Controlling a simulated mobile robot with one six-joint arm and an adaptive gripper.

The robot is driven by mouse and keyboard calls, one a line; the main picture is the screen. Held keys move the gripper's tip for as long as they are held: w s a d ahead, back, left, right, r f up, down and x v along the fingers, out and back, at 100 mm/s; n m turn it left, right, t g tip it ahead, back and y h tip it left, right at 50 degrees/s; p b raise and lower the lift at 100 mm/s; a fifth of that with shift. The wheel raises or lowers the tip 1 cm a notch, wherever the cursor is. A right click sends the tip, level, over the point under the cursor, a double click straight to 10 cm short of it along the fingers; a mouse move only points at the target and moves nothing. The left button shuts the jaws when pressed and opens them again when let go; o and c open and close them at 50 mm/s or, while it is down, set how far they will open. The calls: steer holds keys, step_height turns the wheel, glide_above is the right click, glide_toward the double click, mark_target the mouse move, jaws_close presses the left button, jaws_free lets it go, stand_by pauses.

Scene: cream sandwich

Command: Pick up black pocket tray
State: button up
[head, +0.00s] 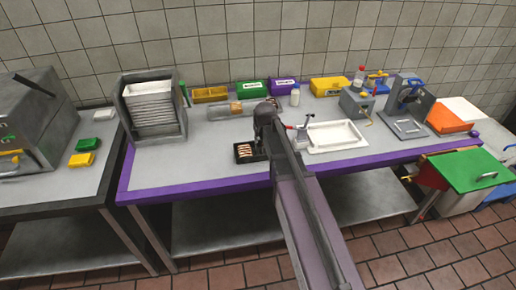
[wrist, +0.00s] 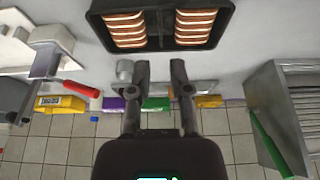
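The black pocket tray (head: 237,153) lies on the grey table top near its purple front edge in the head view. Its pockets hold rows of brown-and-cream sandwich biscuits. In the wrist view the tray (wrist: 98,22) fills the top middle, with two rows of biscuits side by side. My gripper (wrist: 161,66) points at the tray's near side, its two dark fingers apart with a gap between them. The fingertips are close to the tray edge; I cannot tell whether they touch it. In the head view my arm hides part of the gripper and the tray's right side.
A grey slotted rack (head: 153,105) stands left of the tray. A white sink-like tray (head: 335,137) is to the right. Yellow, green and purple bins (head: 284,87) line the wall. A small white bottle (head: 295,97) stands behind. Table room left of the tray is clear.

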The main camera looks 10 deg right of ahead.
mark_target(257, 149)
steer(key=shift+w+r, duration=0.15)
steer(key=shift+w, duration=0.2)
steer(key=b+x, duration=0.7)
steer(key=x, duration=0.1)
steer(key=shift+b, duration=0.3)
steer(key=shift+w+f, duration=0.15)
steer(key=shift+f, duration=0.15)
steer(key=shift+b, duration=0.3)
steer(key=shift+w+b+x, duration=0.15)
steer(key=shift+b+x, duration=1)
steer(key=shift+x, duration=0.15)
steer(key=shift+w+b+x, duration=0.15)
steer(key=shift+b+x, duration=0.95)
steer(key=shift+x, duration=0.2)
steer(key=shift+r, duration=0.15)
jaws_close()
